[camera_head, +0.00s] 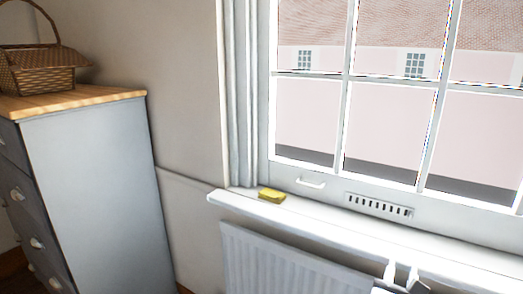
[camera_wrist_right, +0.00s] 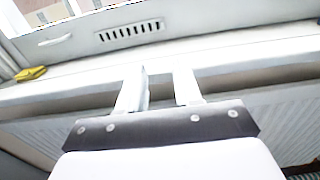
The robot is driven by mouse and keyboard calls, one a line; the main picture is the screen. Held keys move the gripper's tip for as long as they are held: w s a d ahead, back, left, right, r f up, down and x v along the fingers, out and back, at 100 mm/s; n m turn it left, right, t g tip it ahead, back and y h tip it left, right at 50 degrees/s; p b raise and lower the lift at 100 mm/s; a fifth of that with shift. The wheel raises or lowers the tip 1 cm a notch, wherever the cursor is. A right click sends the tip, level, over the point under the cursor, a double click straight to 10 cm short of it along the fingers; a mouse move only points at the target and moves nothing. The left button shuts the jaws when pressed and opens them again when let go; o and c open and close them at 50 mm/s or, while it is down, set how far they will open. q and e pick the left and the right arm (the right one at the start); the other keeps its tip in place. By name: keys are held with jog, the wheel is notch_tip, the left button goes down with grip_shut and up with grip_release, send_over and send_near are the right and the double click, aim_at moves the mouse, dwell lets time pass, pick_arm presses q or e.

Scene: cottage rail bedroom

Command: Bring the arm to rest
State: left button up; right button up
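My right gripper (camera_head: 402,271) shows at the bottom right of the head view, in front of the window sill and radiator. In the right wrist view its two pale fingers (camera_wrist_right: 158,88) stand apart with nothing between them. My left gripper is in neither view. A small yellow block-like object (camera_head: 271,194) lies on the left end of the white sill (camera_head: 330,232), apart from the right gripper. It also shows at the left edge of the right wrist view (camera_wrist_right: 31,73).
A white radiator (camera_head: 285,265) is under the sill. A window (camera_head: 390,100) with a handle (camera_head: 311,182) and a vent (camera_head: 379,206) is above it. At left, a grey chest of drawers (camera_head: 95,180) with a wooden top carries a wicker basket (camera_head: 38,75).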

jog(key=s+a+f+m+g+y, duration=0.25)
jog(key=s+f+m, duration=0.2)
jog(key=f, duration=0.35)
jog(key=s+a+f+m+g+y, duration=0.1)
jog(key=s+a+f+m+y, duration=0.1)
jog(key=s+f+m+y, duration=0.35)
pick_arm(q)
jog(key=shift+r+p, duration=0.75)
pick_arm(e)
jog(key=s+a+f+m+y, duration=0.1)
jog(key=s+f+m, duration=0.3)
jog(key=s+m, duration=0.2)
jog(key=s+a+f+m+g+y, duration=0.1)
jog(key=s+f+m, duration=0.3)
jog(key=m, duration=0.7)
jog(key=shift+s+a+f+m+y, duration=0.3)
jog(key=shift+s+a+y, duration=0.4)
jog(key=shift+s, duration=0.15)
jog(key=shift+g, duration=0.25)
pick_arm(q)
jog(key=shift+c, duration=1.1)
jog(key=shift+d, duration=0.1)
